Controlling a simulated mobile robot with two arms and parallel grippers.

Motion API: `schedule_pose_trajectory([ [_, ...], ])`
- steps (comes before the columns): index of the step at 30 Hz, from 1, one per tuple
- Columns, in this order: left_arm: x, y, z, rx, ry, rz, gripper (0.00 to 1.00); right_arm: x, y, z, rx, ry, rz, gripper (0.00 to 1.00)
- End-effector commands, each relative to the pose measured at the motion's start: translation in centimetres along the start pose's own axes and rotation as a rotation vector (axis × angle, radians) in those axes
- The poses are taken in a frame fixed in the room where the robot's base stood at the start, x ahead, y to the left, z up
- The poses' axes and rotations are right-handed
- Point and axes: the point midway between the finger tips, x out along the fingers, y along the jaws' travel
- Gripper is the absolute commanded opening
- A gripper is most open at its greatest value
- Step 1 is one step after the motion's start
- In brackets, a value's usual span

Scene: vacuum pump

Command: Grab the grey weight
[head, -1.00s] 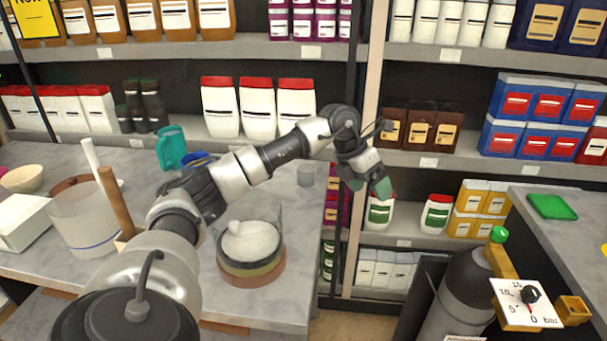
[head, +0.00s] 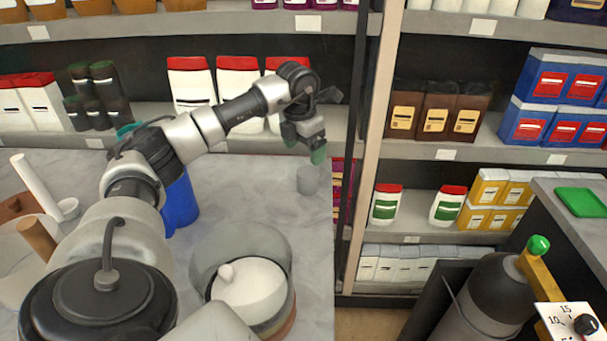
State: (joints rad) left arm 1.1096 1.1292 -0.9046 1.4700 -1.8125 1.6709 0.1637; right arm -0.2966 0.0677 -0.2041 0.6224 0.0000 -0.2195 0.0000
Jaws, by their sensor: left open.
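The grey weight (head: 307,180) is a small grey cylinder standing upright on the grey marbled table (head: 225,205), near its right edge at the back. My left gripper (head: 304,150) is open and empty. It points downward just above the weight in the picture, with its green-tipped fingers apart from it; the exact depth gap is hard to tell. My right gripper is not in view.
A glass vessel with a white knobbed lid (head: 250,285) stands at the table's front right. A blue container (head: 180,203) is partly behind my left arm. Shelves with bottles (head: 238,85) rise behind. A dark gas cylinder (head: 490,300) stands right of the table.

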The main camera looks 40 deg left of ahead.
Motion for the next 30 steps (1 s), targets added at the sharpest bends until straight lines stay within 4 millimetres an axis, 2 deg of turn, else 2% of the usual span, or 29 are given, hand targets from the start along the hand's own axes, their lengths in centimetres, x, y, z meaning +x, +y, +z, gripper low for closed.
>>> schedule_pose_trajectory([
  [3, 2.1, -0.1, -0.1, 0.001, 0.004, -0.001, 0.87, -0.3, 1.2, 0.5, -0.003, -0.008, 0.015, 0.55],
  [8, 4.0, -0.1, 0.0, 0.001, 0.001, -0.002, 0.87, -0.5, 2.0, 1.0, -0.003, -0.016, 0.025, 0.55],
  [14, 5.6, -0.1, -0.1, 0.001, 0.003, -0.002, 0.87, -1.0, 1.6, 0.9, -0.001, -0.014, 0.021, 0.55],
  [21, 9.1, -0.2, -0.1, 0.000, 0.003, -0.003, 0.87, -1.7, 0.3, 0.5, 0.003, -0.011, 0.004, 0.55],
  [30, 9.7, -0.2, -0.1, 0.000, 0.000, -0.002, 0.87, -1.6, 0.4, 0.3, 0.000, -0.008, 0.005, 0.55],
])
